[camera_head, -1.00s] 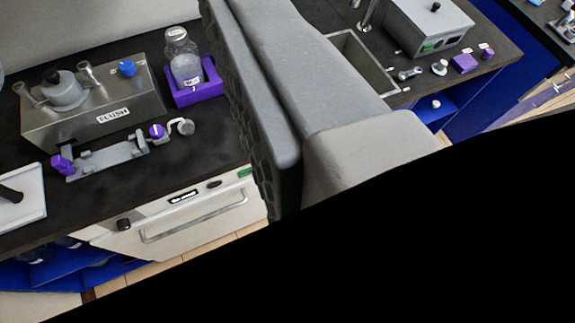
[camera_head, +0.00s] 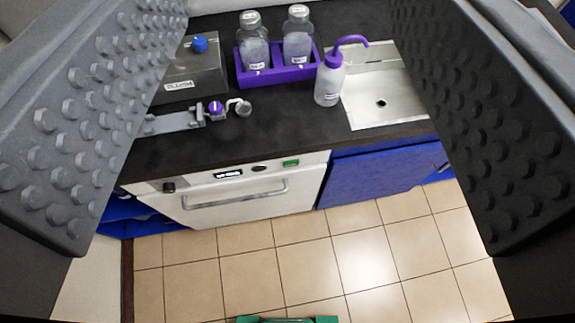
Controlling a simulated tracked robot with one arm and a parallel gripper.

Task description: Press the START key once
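A white front-panel appliance (camera_head: 200,200) sits under the dark worktop, with a bar handle across its door. Its top strip carries a small green key (camera_head: 291,162) at the right, a dark oval part, a black display with white characters (camera_head: 228,173) and a black knob at the left. Any lettering on the green key is too small to read, so I cannot confirm that it is START. My gripper (camera_head: 285,245) is open and empty. Its two studded fingers stand wide apart at the left and right of the view, with the panel visible between them, and nothing touches the key.
On the worktop (camera_head: 200,145) stand a metal box marked FLUSH (camera_head: 190,70), a purple rack (camera_head: 275,75) with two bottles, a wash bottle (camera_head: 329,80) and a sink (camera_head: 385,95). A blue cabinet (camera_head: 375,175) adjoins the appliance.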

